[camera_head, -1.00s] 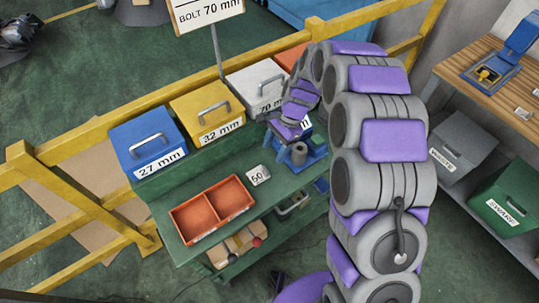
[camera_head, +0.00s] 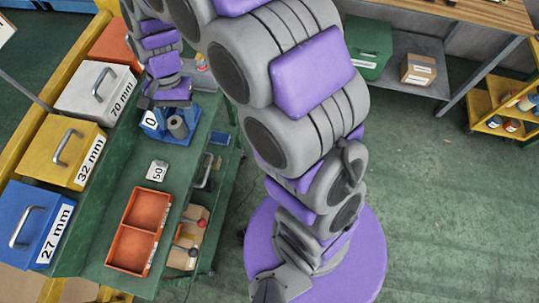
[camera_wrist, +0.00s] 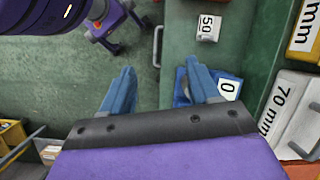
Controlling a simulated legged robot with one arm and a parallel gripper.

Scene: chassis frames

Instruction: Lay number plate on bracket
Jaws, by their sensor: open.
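A small white plate marked "50" (camera_head: 157,171) lies flat on the green bench top (camera_head: 112,205); it also shows in the wrist view (camera_wrist: 208,27). A white plate marked "0" (camera_wrist: 229,88) sits at a blue fixture (camera_head: 183,138) with a grey cylinder; I cannot tell for sure whether this fixture is the bracket. My gripper (camera_head: 165,98) is over the far end of the bench, above the blue fixture and partly hiding it. In the wrist view, its blue fingers (camera_wrist: 160,83) are spread with nothing between them. The right finger overlaps the fixture in that view.
Bins marked 27 mm (camera_head: 30,222), 32 mm (camera_head: 62,150) and 70 mm (camera_head: 95,90) line the bench's left side. An orange two-compartment tray (camera_head: 139,231) lies nearer. A lower shelf holds a cardboard box (camera_head: 184,258). Open green floor (camera_head: 440,210) lies to the right.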

